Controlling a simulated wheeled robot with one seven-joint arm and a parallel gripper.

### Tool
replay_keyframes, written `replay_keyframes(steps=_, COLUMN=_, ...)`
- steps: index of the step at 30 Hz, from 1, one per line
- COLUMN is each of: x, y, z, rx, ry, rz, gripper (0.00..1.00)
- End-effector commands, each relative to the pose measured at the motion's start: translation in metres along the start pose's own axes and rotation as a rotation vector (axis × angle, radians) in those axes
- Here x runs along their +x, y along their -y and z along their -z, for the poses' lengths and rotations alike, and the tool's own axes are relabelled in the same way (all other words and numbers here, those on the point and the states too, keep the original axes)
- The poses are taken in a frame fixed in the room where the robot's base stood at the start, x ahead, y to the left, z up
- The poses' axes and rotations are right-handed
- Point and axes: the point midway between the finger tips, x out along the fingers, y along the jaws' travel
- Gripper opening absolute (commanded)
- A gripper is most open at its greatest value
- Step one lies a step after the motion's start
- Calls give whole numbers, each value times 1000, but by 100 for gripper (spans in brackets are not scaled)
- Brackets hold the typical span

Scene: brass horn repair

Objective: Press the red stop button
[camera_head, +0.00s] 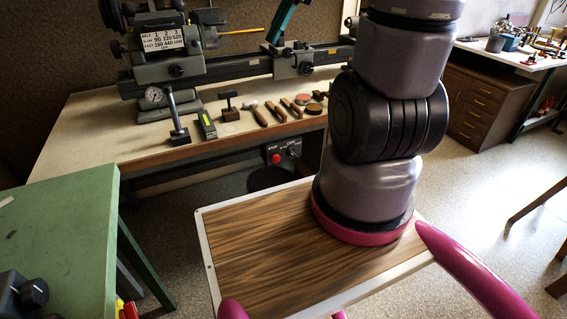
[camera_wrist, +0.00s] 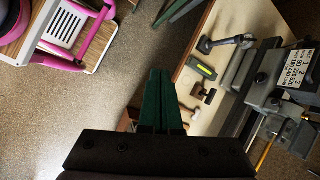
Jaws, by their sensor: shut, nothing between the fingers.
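The red stop button (camera_head: 276,158) is on a dark control box (camera_head: 285,152) fixed under the front edge of the workbench. A knob and small white lettering are beside it. The button does not show in the wrist view. My gripper (camera_wrist: 160,74) has dark green fingers, which are together with nothing between them. In the head view the green fingers (camera_head: 281,22) come down from the top edge, above the button in the picture and apart from it.
The workbench (camera_head: 80,127) carries a lathe (camera_head: 176,68), a dial gauge (camera_head: 153,96), a green level (camera_head: 207,124) and several hand tools. A green table (camera_head: 65,235) stands at left. A dark round bin (camera_head: 268,178) is below the control box. Open floor lies at right.

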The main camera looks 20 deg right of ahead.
Motion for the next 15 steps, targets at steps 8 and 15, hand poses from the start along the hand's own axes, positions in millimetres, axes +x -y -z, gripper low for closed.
replay_keyframes(steps=8, x=42, y=12, z=57, rx=365, ry=229, rz=-32, gripper=0)
replay_keyframes(steps=15, x=82, y=14, z=109, rx=673, ry=420, rz=-45, gripper=0)
